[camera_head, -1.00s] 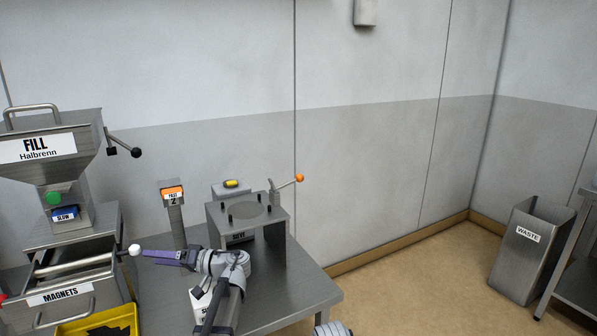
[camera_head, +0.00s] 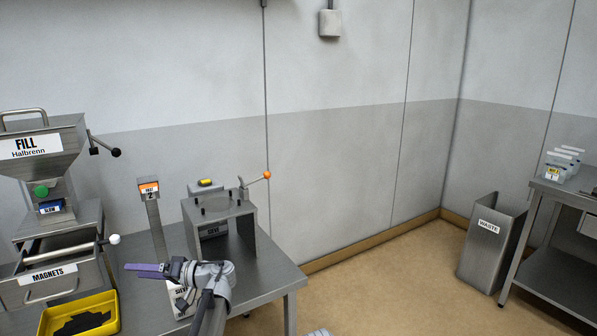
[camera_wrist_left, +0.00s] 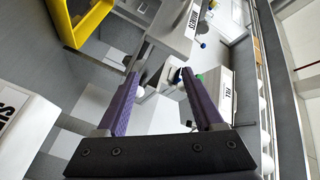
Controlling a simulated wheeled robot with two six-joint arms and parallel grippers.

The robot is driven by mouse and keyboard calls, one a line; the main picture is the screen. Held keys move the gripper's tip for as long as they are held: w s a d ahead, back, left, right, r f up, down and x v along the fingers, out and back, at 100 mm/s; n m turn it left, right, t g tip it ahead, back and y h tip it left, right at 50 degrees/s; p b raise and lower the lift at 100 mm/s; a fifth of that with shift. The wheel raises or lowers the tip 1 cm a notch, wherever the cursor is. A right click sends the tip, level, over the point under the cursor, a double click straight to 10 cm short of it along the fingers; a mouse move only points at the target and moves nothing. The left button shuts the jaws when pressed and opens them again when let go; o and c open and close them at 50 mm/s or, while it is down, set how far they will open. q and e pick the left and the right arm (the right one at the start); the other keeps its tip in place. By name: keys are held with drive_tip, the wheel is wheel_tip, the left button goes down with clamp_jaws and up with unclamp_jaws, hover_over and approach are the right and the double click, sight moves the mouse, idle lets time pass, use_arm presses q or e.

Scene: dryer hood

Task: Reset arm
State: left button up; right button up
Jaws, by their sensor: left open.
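My left gripper (camera_head: 148,270) has purple fingers and reaches over the metal table, pointing left toward the magnets unit. In the left wrist view its two fingers (camera_wrist_left: 158,90) stand apart with nothing held between them. The white knob (camera_head: 114,239) of the magnets unit is a little beyond the fingertips in the head view; I cannot tell the exact gap. The forearm comes up from the bottom of the head view and hides part of a white labelled item (camera_head: 181,300) on the table. My right gripper is not in view.
The fill hopper (camera_head: 45,150) stands over the magnets drawer (camera_head: 50,279). A yellow tray (camera_head: 108,300) with dark contents sits in front. A metal stand (camera_head: 247,228) with an orange-knobbed lever and a post labelled 2 (camera_head: 153,215) are behind my arm. A waste bin (camera_head: 487,250) stands right.

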use_arm(q)
drive_tip(key=s+d+f+m+t+h, duration=0.1)
drive_tip(key=s+d+f+m+h, duration=0.2)
drive_tip(key=s+d+f+h, duration=0.35)
drive_tip(key=s+d+f+m+h, duration=0.2)
drive_tip(key=s+d+f+h, duration=0.1)
drive_tip(key=d+f, duration=0.65)
drive_tip(key=s+d+f+m+g+h, duration=0.1)
drive_tip(key=s+d+f+m+h, duration=0.25)
drive_tip(key=s+d, duration=0.5)
drive_tip(key=s+d+f+m+g+h, duration=0.15)
drive_tip(key=s+d+h, duration=0.3)
drive_tip(key=d, duration=0.65)
wheel_tip(320, 180, up, 12)
drive_tip(key=p, duration=1.2)
drive_tip(key=shift+w+a+t+y+p, duration=0.35)
drive_tip(key=shift+w+y, duration=0.1)
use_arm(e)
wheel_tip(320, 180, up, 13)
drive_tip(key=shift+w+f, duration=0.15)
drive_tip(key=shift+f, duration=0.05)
